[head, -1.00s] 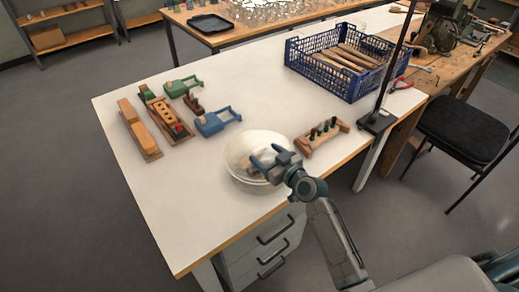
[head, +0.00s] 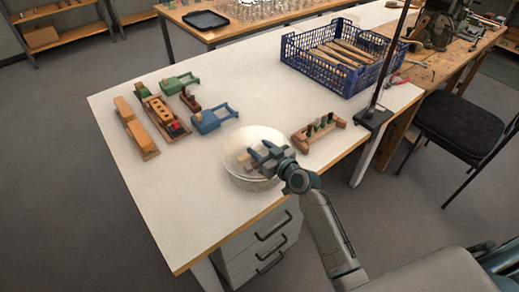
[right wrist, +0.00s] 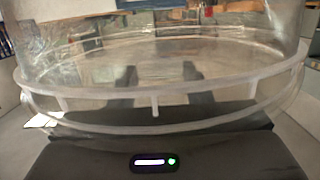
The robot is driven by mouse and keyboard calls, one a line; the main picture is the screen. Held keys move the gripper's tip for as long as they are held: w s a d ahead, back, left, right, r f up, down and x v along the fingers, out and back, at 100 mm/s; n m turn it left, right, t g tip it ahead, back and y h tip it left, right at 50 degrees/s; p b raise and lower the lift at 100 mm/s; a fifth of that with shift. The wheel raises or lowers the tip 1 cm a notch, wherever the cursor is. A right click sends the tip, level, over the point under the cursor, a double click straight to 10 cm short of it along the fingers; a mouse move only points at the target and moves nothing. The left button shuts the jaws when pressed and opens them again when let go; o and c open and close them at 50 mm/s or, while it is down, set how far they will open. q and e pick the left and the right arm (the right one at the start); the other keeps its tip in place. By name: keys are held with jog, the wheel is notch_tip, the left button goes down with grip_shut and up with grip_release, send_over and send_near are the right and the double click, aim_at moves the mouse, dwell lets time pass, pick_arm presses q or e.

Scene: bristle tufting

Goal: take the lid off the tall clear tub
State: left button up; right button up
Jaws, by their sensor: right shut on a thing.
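The tall clear tub (head: 245,183) stands near the front edge of the white table, pale and see-through, with a rounded top. My right gripper (head: 264,157) is at its upper right side in the head view, shut on what looks like the lid. In the right wrist view the clear round lid (right wrist: 155,128) fills the middle, with a pale rim and short vertical tabs. The dark fingers (right wrist: 160,88) show through the clear plastic. I cannot tell whether the lid is apart from the tub. My left gripper is out of view.
Several wooden and coloured blocks and holders (head: 163,115) lie at the left of the table (head: 190,210). A small wooden rack (head: 318,132) stands right of the tub. A blue crate (head: 335,75) and a stand pole with dark base (head: 374,117) are behind right.

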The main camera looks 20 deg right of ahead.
aim_at(262, 154)
jog(key=shift+r, duration=0.75)
jog(key=shift+s+d+r+b, duration=0.1)
jog(key=shift+s+r+b, duration=0.15)
jog(key=shift+r, duration=0.2)
jog(key=shift+s+r+b, duration=0.1)
jog(key=shift+r+b, duration=0.1)
jog(key=shift+r, duration=0.2)
pick_arm(q)
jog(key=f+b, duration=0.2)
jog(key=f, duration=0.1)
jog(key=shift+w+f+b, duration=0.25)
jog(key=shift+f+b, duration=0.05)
jog(key=shift+b, duration=0.1)
pick_arm(e)
jog(key=s+r+m+t+h, duration=0.1)
jog(key=s+m+h, duration=0.3)
jog(key=s, duration=1.4)
jog(key=shift+r+h, duration=0.2)
jog(key=shift+h, duration=0.6)
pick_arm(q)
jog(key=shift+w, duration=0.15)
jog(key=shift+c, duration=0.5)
